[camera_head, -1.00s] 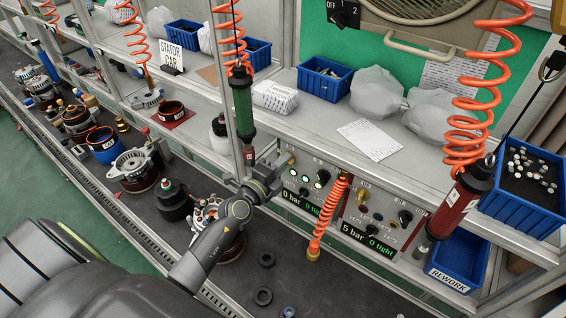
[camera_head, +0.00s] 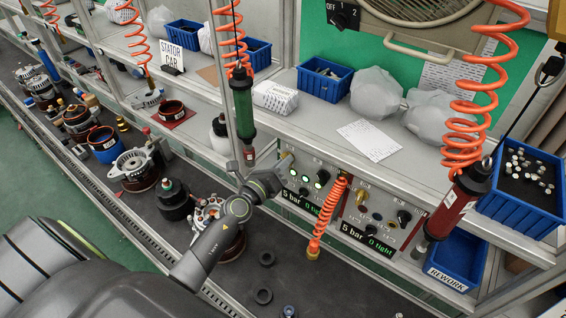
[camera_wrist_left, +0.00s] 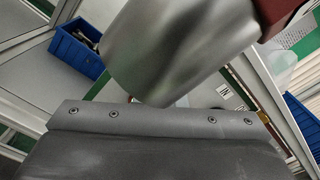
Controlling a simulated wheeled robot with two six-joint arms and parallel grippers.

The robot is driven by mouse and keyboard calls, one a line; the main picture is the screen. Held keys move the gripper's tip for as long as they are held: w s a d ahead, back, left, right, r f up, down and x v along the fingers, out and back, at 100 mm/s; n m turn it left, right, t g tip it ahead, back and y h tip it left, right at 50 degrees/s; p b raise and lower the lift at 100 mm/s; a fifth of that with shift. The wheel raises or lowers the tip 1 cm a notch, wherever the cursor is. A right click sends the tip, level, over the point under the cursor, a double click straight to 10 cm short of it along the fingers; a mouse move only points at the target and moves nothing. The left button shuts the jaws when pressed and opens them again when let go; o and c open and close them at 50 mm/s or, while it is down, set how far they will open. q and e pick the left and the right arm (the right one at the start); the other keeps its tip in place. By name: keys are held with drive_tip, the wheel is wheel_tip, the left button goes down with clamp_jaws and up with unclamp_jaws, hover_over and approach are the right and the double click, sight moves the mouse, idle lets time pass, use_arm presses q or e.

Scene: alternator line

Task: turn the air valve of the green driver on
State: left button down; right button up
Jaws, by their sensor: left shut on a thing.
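The green driver (camera_head: 242,105) hangs upright on its orange coil above the left control panel (camera_head: 330,182). The panel's lit display reads 5 bar and 0 tight. My left gripper (camera_head: 278,174) is at the panel's left end, just right of and below the driver's tip. In the left wrist view, a blurred grey metal cylinder (camera_wrist_left: 180,45) fills the top middle, close to the camera. My right gripper is not in view.
An orange hose (camera_head: 328,215) hangs in front of the panels. A red driver (camera_head: 455,205) hangs at the right by a blue rework bin (camera_head: 461,258). A stator assembly (camera_head: 208,213) stands on the dark conveyor below my left arm.

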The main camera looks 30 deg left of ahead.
use_arm(q)
drive_tip(key=shift+f+m, duration=0.1)
drive_tip(key=shift+m, duration=3.7)
drive_tip(key=c, duration=1.5)
unclamp_jaws()
drive_tip(key=shift+s, duration=0.1)
drive_tip(key=s+a+b, duration=0.2)
drive_tip(key=s+b, duration=0.2)
drive_tip(key=s, duration=1.3)
drive_tip(key=shift+a, duration=0.2)
